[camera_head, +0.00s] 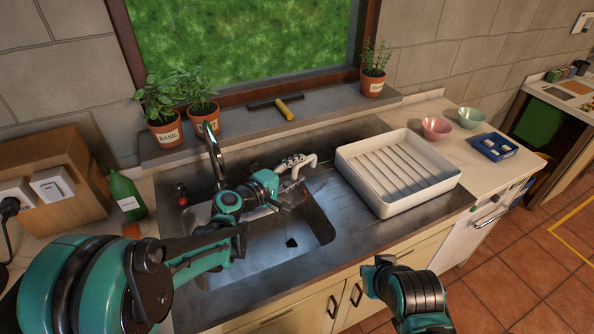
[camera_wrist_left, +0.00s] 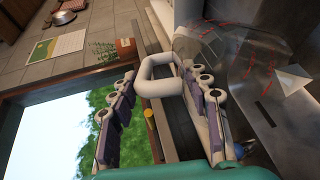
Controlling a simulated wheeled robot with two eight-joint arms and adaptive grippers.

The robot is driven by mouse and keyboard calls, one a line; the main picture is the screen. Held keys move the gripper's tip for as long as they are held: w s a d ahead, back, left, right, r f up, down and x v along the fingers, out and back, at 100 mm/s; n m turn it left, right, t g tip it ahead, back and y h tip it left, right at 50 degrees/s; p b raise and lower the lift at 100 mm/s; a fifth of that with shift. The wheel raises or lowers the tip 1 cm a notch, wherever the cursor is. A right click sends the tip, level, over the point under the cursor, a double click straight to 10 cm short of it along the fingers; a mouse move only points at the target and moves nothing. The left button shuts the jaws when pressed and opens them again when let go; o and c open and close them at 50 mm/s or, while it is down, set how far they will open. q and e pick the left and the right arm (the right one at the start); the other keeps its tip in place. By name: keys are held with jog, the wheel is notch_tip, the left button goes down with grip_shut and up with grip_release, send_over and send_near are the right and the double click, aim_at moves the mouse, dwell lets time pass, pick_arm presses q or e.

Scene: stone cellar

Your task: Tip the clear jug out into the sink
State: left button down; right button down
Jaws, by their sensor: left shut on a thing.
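The clear jug (camera_head: 316,184) is see-through with red marks and a white handle (camera_head: 305,163). It is over the right part of the sink (camera_head: 262,256) and looks tilted. My left gripper (camera_head: 293,166) is shut on the handle; in the left wrist view the handle (camera_wrist_left: 157,62) shows between the fingers, with the clear body (camera_wrist_left: 215,48) beyond. I cannot tell whether liquid is inside. My arm hides part of the sink. My right gripper (camera_head: 378,272) is low in front of the counter, and its fingers do not show clearly.
A white drying rack (camera_head: 408,196) stands right of the sink. The tap (camera_head: 213,155) rises behind the basin, left of the jug. A green bottle (camera_head: 127,195) stands at left. Pink (camera_head: 436,127) and green bowls (camera_head: 470,117) and a blue tray (camera_head: 494,146) are at right.

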pick_arm(q)
jog(key=shift+s+a+b, duration=0.25)
jog(key=shift+s+b, duration=0.05)
jog(key=shift+b, duration=0.3)
jog(key=shift+s+a+r+t+h, duration=0.15)
jog(key=shift+r+t+h, duration=0.1)
jog(key=shift+t+h, duration=0.15)
jog(key=shift+b, duration=0.3)
jog(key=shift+d+r+p, duration=0.1)
jog(key=shift+d+p, duration=0.1)
jog(key=shift+p, duration=0.25)
jog(key=shift+w+d+g+y+p, duration=0.15)
jog(key=shift+w+g+y+p, duration=0.15)
jog(key=shift+w, duration=0.05)
jog(key=shift+w+f, duration=0.1)
jog(key=shift+f, duration=0.3)
